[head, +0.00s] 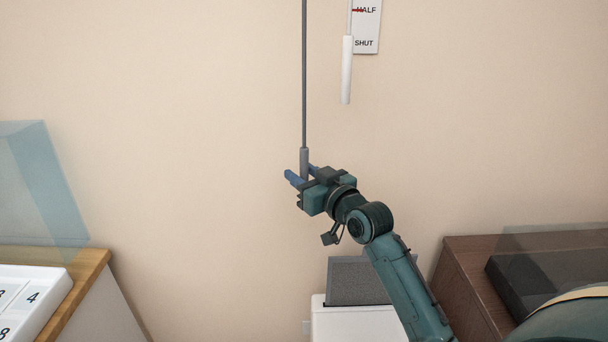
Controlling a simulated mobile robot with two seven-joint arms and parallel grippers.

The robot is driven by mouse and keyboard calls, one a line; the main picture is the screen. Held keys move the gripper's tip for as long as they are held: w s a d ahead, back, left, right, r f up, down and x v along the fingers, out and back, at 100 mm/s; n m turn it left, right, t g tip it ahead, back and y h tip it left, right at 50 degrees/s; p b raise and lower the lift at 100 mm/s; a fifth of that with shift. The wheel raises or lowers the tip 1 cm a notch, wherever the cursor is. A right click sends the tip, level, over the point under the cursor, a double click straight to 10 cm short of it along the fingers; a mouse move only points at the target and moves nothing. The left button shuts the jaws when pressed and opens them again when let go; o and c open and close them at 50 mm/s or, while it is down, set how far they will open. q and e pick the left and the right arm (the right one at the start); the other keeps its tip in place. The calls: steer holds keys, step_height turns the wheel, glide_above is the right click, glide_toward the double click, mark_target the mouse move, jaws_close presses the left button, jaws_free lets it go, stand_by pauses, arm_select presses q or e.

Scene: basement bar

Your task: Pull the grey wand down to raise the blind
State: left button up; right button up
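The grey wand (304,80) hangs as a thin vertical rod from above the top of the head view. It ends in a thicker grey grip (304,160). My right gripper (299,170) is at the lower end of this grip, with one blue finger on its left and the other on its right, partly behind it. The fingers stand wider apart than the grip, so the gripper looks open around it. Whether either finger touches the grip is hard to tell. The blind is out of view. My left gripper is not in view.
A white wand (346,70) hangs to the right before a card (367,25) reading HALF and SHUT, with a red mark at HALF. A wooden-topped counter (90,275) with a numbered white panel (30,300) is left. A white bin (345,322) and brown cabinet (465,275) stand low right.

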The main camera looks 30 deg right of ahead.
steer(key=shift+s, duration=0.1)
steer(key=s+d, duration=0.2)
steer(key=s, duration=1.1)
steer(key=shift+b, duration=0.35)
